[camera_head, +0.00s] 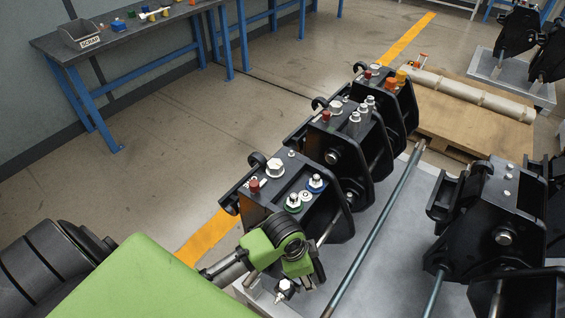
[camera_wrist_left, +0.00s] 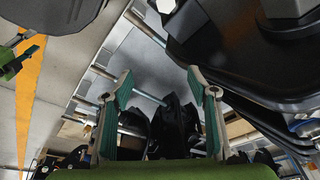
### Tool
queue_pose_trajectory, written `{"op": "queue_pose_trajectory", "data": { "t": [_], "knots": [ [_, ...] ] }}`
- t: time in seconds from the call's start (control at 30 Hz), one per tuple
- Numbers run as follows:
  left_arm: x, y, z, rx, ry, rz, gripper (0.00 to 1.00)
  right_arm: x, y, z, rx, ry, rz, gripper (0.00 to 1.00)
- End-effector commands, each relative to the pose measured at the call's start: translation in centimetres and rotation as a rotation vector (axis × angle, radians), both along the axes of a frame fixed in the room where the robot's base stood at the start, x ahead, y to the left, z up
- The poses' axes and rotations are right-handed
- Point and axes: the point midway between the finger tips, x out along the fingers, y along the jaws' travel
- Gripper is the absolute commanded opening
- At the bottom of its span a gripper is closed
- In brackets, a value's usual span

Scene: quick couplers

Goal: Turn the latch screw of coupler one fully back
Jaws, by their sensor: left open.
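The nearest black coupler (camera_head: 262,205) stands on a grey bench. On its top are a silver hex screw head (camera_head: 274,168), a red-capped part (camera_head: 254,184), and fittings with a green ring (camera_head: 293,203) and a blue ring (camera_head: 314,184). Two more couplers (camera_head: 345,130) (camera_head: 388,92) stand behind it in a row. I cannot read which is coupler one. My left gripper is beside the front of the nearest coupler; its fingertips are unclear in the head view. In the left wrist view the gripper (camera_wrist_left: 159,73) is open and empty, with a dark coupler body (camera_wrist_left: 235,40) close at right.
A long steel bar (camera_head: 385,215) runs along the bench on the right of the row. More black couplers (camera_head: 490,220) stand at right. A wooden pallet (camera_head: 450,125) and a blue-legged workbench (camera_head: 130,45) are farther back. Open floor lies at left.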

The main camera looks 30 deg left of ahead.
Motion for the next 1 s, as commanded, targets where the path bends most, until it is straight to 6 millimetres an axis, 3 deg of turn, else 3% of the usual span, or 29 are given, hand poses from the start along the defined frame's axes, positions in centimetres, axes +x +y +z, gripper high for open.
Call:
{"op": "queue_pose_trajectory", "data": {
  "t": [0.17, 0.37, 0.57, 0.7, 0.9, 1.0],
  "knots": [
    [3.3, 0.3, 2.4, 0.053, -0.001, -0.214, 0.53, 0.5, 0.0, 0.1, 0.001, -0.008, 0.000, 0.40],
    [8.6, 3.4, 4.7, 0.145, 0.033, -0.466, 0.53, 0.5, 0.0, 0.2, 0.001, -0.008, 0.000, 0.40],
    [13.6, 8.6, 9.1, 0.224, 0.083, -0.651, 0.53, 0.5, 0.0, 0.2, 0.001, -0.007, 0.000, 0.40],
    [16.9, 13.6, 13.8, 0.262, 0.118, -0.741, 0.53, 0.3, 0.0, 0.2, 0.000, -0.005, 0.000, 0.40],
    [20.0, 20.0, 20.6, 0.262, 0.133, -0.793, 0.53, 0.0, 0.0, 0.2, 0.000, 0.000, 0.000, 0.40],
    [20.6, 21.9, 22.8, 0.252, 0.127, -0.802, 0.53, 0.0, 0.0, 0.2, 0.000, 0.000, 0.000, 0.40]
  ]
}}
